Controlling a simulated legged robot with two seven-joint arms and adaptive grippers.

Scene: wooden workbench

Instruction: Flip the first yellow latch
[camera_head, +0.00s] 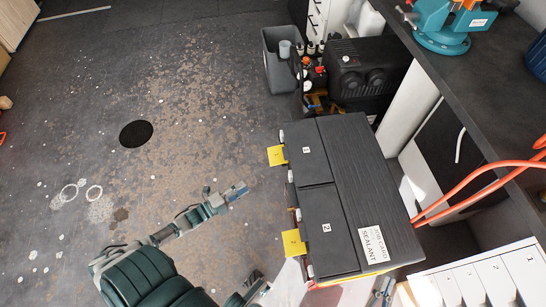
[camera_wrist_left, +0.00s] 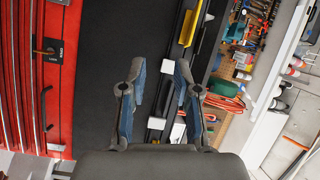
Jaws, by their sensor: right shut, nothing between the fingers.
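A dark case (camera_head: 345,190) has two yellow latches on its left side, an upper one (camera_head: 277,155) and a lower one (camera_head: 294,243). Both stick out to the left; I cannot tell which is the first. My left gripper (camera_head: 250,238) is open and empty, left of the case, with its fingers on either side of the lower latch's level. In the left wrist view its two blue-padded fingers (camera_wrist_left: 161,72) are apart, and a yellow piece (camera_wrist_left: 188,28) shows beyond them. My right gripper (camera_head: 383,290) is shut at the case's lower right corner, mostly hidden.
A workbench (camera_head: 480,90) with a teal vise (camera_head: 445,22) stands at the upper right. Orange cables (camera_head: 470,190) hang right of the case. A grey bin (camera_head: 281,62) stands behind it. White numbered drawers (camera_head: 485,280) are at the lower right.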

